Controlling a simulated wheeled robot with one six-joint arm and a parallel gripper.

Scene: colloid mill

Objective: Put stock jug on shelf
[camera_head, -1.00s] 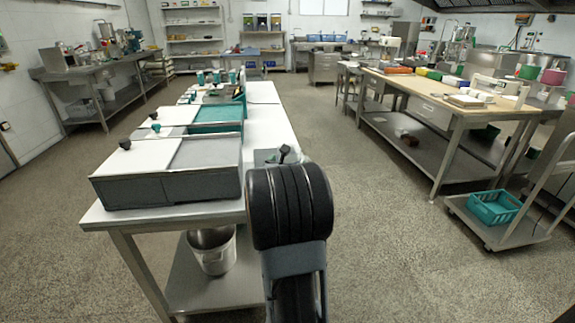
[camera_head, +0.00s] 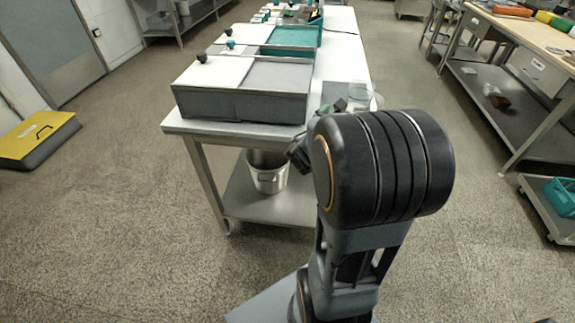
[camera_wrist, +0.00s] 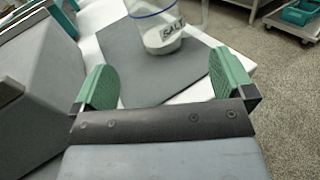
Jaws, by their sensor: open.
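A clear tub or jug (camera_wrist: 160,30) with a blue rim, a "SALT" label and white contents stands on a grey mat (camera_wrist: 135,65) in the wrist view. It also shows as a clear vessel (camera_head: 360,95) at the table's right edge in the head view, partly behind my arm. I cannot tell whether it is the stock jug. My gripper (camera_wrist: 166,85) has its two green fingers wide apart with nothing between them, short of the vessel. A lower shelf (camera_head: 225,195) runs under the white table and holds a metal pot (camera_head: 267,172).
Grey-sided bins (camera_head: 240,105) with sliding lids line the white table (camera_head: 345,55); a bin's side is close left of my fingers. Another bench (camera_head: 530,100) and a cart with a teal crate (camera_head: 562,195) are at right. A yellow case (camera_head: 38,138) lies at far left. The floor between is open.

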